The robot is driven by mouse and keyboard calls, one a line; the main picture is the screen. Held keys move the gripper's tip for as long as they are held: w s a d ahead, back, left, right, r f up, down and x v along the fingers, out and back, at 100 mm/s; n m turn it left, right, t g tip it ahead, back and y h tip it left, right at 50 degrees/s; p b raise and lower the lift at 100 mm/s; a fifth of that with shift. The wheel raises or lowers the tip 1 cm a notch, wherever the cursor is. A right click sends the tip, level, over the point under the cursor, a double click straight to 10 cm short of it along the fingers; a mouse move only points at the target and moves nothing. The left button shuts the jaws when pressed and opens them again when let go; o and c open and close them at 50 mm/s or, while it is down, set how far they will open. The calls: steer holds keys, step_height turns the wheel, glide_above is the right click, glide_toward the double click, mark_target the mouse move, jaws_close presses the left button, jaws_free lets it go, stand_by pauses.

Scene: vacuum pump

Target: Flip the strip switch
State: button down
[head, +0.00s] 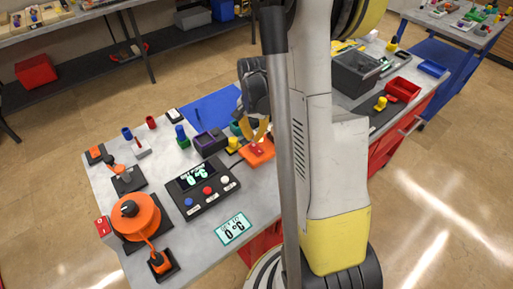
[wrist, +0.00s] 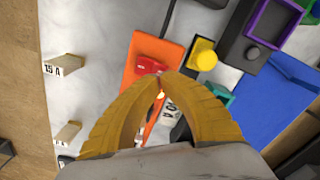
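The strip is an orange block (head: 262,158) near the right part of the grey bench in the head view. It also shows in the wrist view (wrist: 138,52), partly hidden behind my fingers. Its red switch (wrist: 148,66) sits on top, just beyond my fingertips. My gripper (wrist: 160,82) has yellow curved fingers whose tips come together, with an opening behind them and nothing held there. In the head view my gripper (head: 261,138) points down at the strip's red switch (head: 257,149). I cannot tell whether the tips touch the switch.
A yellow knob (wrist: 203,54) stands close to the strip's right. A black control box (head: 205,190) with coloured buttons and a display lies on the bench. A blue mat (wrist: 270,90) and a purple-rimmed box (wrist: 275,22) are nearby. An orange round device (head: 136,216) stands at the front left.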

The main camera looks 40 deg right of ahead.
mark_target(254, 145)
steer(key=shift+f+b, duration=1.6)
steer(key=shift+f, duration=0.2)
stand_by(1.2)
steer(key=shift+r, duration=0.15)
steer(key=shift+r+p, duration=2.3)
steer(key=shift+r, duration=1.1)
steer(key=shift+a, duration=0.1)
